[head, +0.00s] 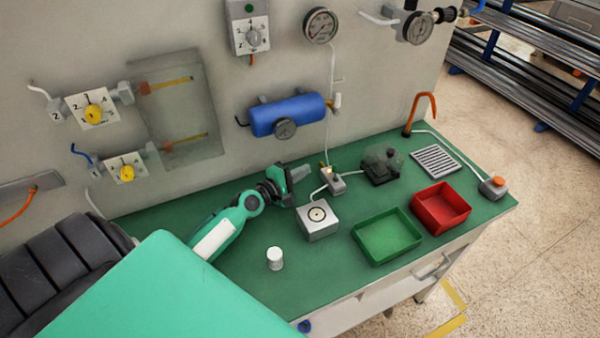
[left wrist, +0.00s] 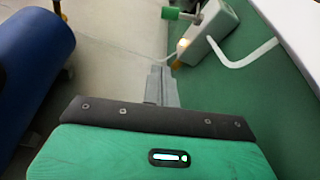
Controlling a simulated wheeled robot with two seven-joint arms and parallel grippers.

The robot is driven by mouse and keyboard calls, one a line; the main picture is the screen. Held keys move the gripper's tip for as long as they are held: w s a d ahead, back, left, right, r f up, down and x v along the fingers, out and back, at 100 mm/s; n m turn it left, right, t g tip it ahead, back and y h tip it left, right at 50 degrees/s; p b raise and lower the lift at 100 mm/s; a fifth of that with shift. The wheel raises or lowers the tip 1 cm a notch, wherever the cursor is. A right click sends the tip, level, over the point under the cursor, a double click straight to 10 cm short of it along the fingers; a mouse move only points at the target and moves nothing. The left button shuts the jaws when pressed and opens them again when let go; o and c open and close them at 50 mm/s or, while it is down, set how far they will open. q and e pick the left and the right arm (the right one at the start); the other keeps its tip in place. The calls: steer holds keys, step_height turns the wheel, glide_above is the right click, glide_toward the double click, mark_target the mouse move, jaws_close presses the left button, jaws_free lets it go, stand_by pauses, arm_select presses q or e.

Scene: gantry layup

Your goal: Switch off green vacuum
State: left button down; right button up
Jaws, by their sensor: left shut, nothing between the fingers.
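A small grey switch box (head: 333,184) stands on the green bench, with a lit yellow-orange lamp and a white hose. In the left wrist view the box (left wrist: 208,36) shows the glowing lamp (left wrist: 184,44) and a green-ended lever (left wrist: 172,13). The lever's exact position is hard to tell. My left gripper (head: 300,173) is shut and empty, just left of the box and apart from it. In the left wrist view its fingertips (left wrist: 163,72) point toward the wall, left of the lamp. My right gripper is not in view.
A blue cylinder (head: 287,115) hangs on the wall above. A white cup (head: 275,258) stands nearer.

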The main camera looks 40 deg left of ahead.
mark_target(335, 171)
arm_select(q)
steer(key=p+x, duration=0.1)
steer(key=x, duration=0.6)
steer(key=shift+r, duration=0.1)
steer(key=s+d+p, duration=0.1)
steer(key=d+r+p, duration=0.1)
steer(key=shift+s+d, duration=0.25)
steer(key=shift+s, duration=0.15)
steer(key=shift+s+d+p, duration=0.2)
steer(key=shift+d+p, duration=0.1)
steer(key=shift+f, duration=0.1)
